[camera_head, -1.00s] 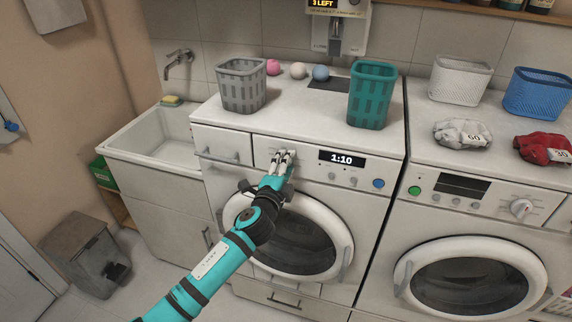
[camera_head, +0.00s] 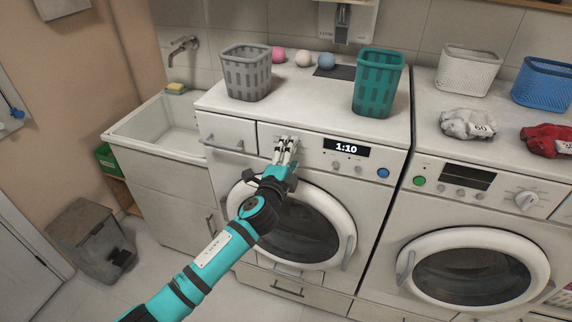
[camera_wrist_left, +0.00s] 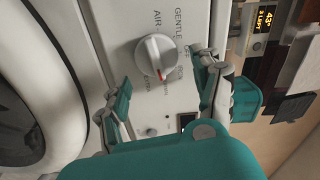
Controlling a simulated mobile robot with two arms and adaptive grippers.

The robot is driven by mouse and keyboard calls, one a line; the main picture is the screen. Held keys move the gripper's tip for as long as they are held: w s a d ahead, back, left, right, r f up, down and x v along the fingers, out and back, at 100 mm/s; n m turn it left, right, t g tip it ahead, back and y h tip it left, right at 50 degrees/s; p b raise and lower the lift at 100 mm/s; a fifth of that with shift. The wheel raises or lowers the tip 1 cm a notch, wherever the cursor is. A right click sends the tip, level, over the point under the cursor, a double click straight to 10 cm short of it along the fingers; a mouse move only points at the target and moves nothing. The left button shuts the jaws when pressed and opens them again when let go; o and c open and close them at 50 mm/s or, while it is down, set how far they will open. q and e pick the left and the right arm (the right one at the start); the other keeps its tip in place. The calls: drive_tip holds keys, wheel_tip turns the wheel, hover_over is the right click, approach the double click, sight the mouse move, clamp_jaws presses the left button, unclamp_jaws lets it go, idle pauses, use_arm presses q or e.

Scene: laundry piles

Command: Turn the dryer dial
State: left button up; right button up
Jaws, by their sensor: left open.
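The dial (camera_wrist_left: 156,60) is a round white knob on the white control panel of the left machine, in the left wrist view. It has a red mark on its rim, toward the lower right in that view. Labels such as GENTLE and AIR are printed around it. My left gripper (camera_head: 286,143) is at the panel, left of the 1:10 display (camera_head: 346,148), and hides the dial in the head view. In the wrist view the left gripper (camera_wrist_left: 161,84) is open, one finger on each side of the dial, with gaps showing. My right gripper is not in view.
A grey basket (camera_head: 246,72), several coloured balls and a teal basket (camera_head: 379,84) stand on the left machine. The right machine has its own white dial (camera_head: 526,200); white and blue baskets and two cloth bundles lie on top. A sink (camera_head: 140,117) is at left.

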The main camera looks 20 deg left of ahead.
use_arm(q)
drive_tip(key=s, duration=1.1)
drive_tip(key=shift+s+a, duration=0.15)
drive_tip(key=shift+s, duration=0.1)
drive_tip(key=s+a+f+n+g, duration=0.2)
drive_tip(key=f+g, duration=0.1)
drive_tip(key=f, duration=0.9)
drive_tip(key=s+a+f+n+g, duration=0.1)
drive_tip(key=s+f+n+g, duration=0.1)
drive_tip(key=f, duration=1.1)
drive_tip(key=s+a+f+n+g+y+b, duration=0.1)
drive_tip(key=s+f+g, duration=0.1)
drive_tip(key=s+f, duration=0.45)
drive_tip(key=s+a+f+n+g, duration=0.1)
drive_tip(key=s+f+n+g, duration=0.15)
drive_tip(key=f, duration=0.65)
drive_tip(key=s+f+n+g, duration=0.2)
drive_tip(key=s+f, duration=0.4)
drive_tip(key=s, duration=0.5)
drive_tip(key=s+f+n+g, duration=0.2)
drive_tip(key=s+f, duration=0.5)
drive_tip(key=s, duration=0.5)
drive_tip(key=s+f+n+g+b, duration=0.1)
drive_tip(key=s+f, duration=0.5)
drive_tip(key=s, duration=0.6)
drive_tip(key=shift+s+f+n+g, duration=0.3)
drive_tip(key=shift+n+g, duration=0.45)
drive_tip(key=shift+g, duration=0.5)
